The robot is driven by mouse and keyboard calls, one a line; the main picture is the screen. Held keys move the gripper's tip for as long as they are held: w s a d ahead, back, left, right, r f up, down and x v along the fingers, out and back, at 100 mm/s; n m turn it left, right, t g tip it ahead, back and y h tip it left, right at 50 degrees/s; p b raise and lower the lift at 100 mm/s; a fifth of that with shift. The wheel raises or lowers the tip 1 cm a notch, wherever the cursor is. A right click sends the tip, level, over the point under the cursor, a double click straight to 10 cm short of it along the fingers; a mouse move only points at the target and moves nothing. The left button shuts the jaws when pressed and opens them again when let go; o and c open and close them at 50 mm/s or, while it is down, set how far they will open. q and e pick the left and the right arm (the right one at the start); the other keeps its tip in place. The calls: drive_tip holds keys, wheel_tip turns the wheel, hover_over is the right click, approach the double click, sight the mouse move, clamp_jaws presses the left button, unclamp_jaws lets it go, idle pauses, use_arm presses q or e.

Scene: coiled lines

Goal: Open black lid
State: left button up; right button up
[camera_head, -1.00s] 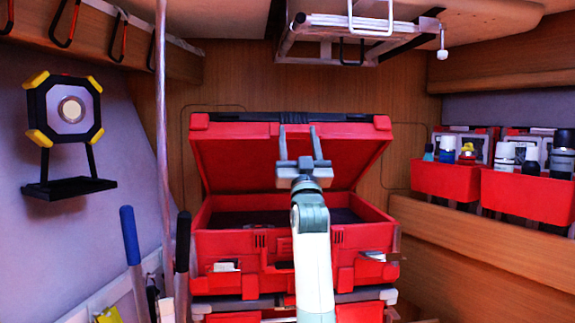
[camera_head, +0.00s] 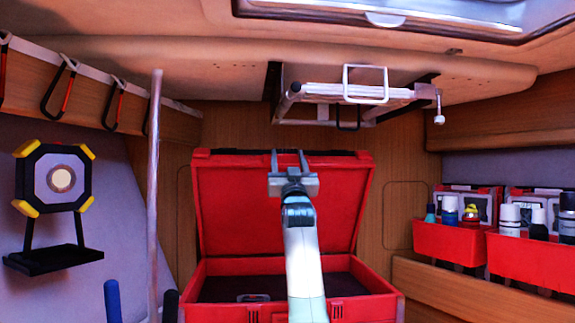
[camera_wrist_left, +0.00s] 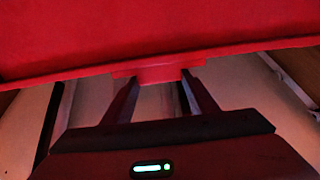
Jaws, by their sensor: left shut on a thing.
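The toolbox lid (camera_head: 235,215) stands raised at the back of the red toolbox (camera_head: 365,287), its red inner face toward me. A black strip shows along its top edge. My left gripper (camera_head: 289,153) is at the middle of the lid's top edge. In the left wrist view my left gripper (camera_wrist_left: 158,82) has its two fingers on either side of a small red tab on the edge of the red lid (camera_wrist_left: 150,38). It is shut on this tab. My left arm hides part of the lid and of the box's inside. My right gripper is not in view.
A white-barred rack (camera_head: 350,95) hangs from the ceiling above the lid. Red bins (camera_head: 452,242) with bottles stand on the right shelf. A work light (camera_head: 55,180) is on the left wall. A tall pole (camera_head: 154,200) stands left of the toolbox.

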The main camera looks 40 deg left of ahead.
use_arm(q)
drive_tip(key=shift+s+d+r, duration=0.1)
drive_tip(key=shift+s+r, duration=0.15)
drive_tip(key=shift+r, duration=0.05)
drive_tip(key=o, duration=1.5)
drive_tip(key=shift+s+d+r, duration=0.1)
drive_tip(key=shift+s, duration=0.05)
drive_tip(key=shift+s+d, duration=0.1)
drive_tip(key=shift+d, duration=0.05)
drive_tip(key=shift+f, duration=0.35)
drive_tip(key=shift+d+f+b, duration=0.1)
drive_tip(key=shift+f+b, duration=0.1)
drive_tip(key=shift+b, duration=0.2)
drive_tip(key=r+b+v, duration=0.1)
drive_tip(key=b+v, duration=0.8)
drive_tip(key=v, duration=0.7)
drive_tip(key=shift+s+d+f, duration=0.25)
drive_tip(key=shift+s+d, duration=0.15)
drive_tip(key=shift+s, duration=0.15)
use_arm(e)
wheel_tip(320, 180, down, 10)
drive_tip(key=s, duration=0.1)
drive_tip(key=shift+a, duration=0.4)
